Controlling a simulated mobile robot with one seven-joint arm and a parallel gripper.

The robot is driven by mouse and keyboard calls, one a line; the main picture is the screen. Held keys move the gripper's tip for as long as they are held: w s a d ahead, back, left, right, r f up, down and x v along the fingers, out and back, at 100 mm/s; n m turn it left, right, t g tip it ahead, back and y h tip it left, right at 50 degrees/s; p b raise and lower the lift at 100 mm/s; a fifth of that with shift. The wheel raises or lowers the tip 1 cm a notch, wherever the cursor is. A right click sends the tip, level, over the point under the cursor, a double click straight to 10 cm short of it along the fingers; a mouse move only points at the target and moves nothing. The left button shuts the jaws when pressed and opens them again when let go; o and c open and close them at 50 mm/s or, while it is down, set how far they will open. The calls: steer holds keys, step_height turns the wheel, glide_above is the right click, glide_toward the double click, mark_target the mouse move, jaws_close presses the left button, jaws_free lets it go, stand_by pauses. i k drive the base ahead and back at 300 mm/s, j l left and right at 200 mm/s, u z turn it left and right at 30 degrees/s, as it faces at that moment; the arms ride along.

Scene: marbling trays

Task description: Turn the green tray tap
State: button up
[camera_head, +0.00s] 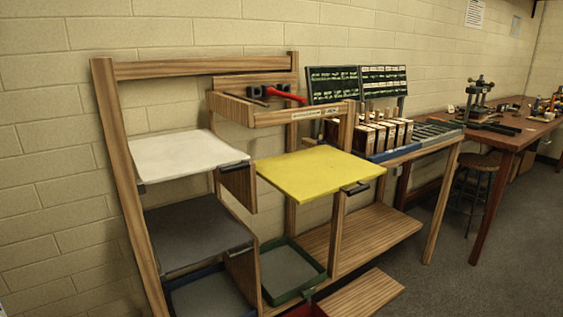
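The green tray (322,277) has a green rim and a grey inside. It sits low in the wooden rack, under the yellow board. A small dark green piece (308,294) shows at its front edge. It may be the tap, but it is too small to make out its shape or how it is turned. The yellow board hides the area above the tray's back. My gripper is not in view.
The yellow board (318,172) with a dark handle juts out above the green tray. A white board (185,153), a grey board (197,231) and a blue-rimmed tray (178,284) are at left. A wooden board (361,294) juts out low at right. Open floor lies right.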

mark_target(311, 291)
steer(key=i+l, duration=0.1)
steer(key=l, duration=0.25)
steer(key=i+l, duration=0.15)
steer(key=l, duration=0.2)
steer(key=i+l, duration=0.1)
steer(key=l, duration=0.3)
steer(key=i+l, duration=0.15)
steer(key=l, duration=0.2)
steer(key=i+l, duration=0.75)
steer(key=i, duration=1)
steer(key=j+u, duration=0.05)
steer(key=j, duration=0.05)
